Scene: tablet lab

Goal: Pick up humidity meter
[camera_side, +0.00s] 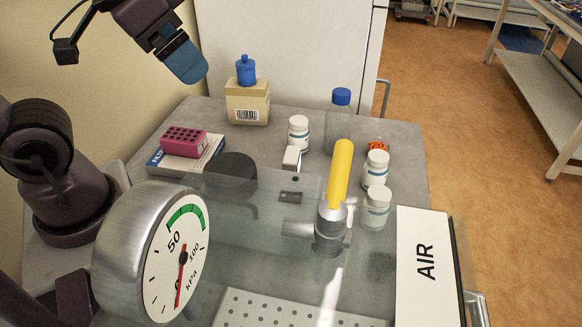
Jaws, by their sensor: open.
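My gripper (184,62), with blue fingertips, hangs at the upper left, well above the table and apart from every object. It is open, and nothing shows between its fingers. No item carries a readable humidity meter label. A small white box-shaped item (291,158) stands mid-table, in front of a white bottle; it could be the meter, but I cannot tell. A large round dial gauge (176,262) marked kPa fills the lower left foreground.
A yellow-handled valve (340,175) and an AIR panel (424,262) stand in front. Behind are a pink rack (184,142), a cardboard box (247,103) with a blue bottle on it, a black disc (236,170), a blue-capped bottle (340,120) and white bottles (376,168).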

